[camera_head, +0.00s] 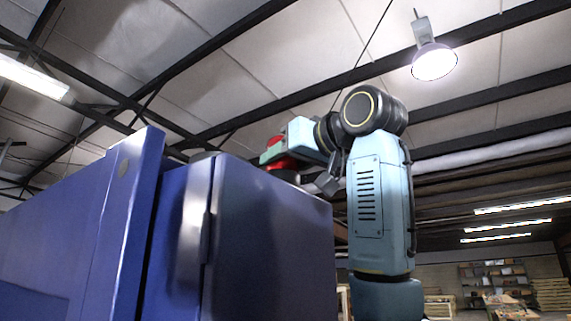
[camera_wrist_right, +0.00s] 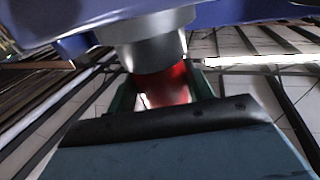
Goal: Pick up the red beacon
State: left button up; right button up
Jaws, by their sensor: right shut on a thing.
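The red beacon (camera_head: 284,160) is at the top of the blue cabinet (camera_head: 270,230) in the head view, partly hidden by my right gripper (camera_head: 271,152). In the right wrist view the red beacon (camera_wrist_right: 168,86) sits between the two dark green fingers of my right gripper (camera_wrist_right: 162,92), next to a grey cylindrical part (camera_wrist_right: 150,50). My right gripper is shut on the beacon. I cannot tell whether the beacon is still touching the grey part. My left gripper is not in view.
The tall blue cabinet fills the lower left of the head view, with a raised blue panel (camera_head: 125,215) at its left. A hanging lamp (camera_head: 433,62) is overhead at the right. Shelves (camera_head: 495,277) and wooden pallets (camera_head: 550,293) stand far back.

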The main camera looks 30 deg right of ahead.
jog(key=shift+r, duration=4.8)
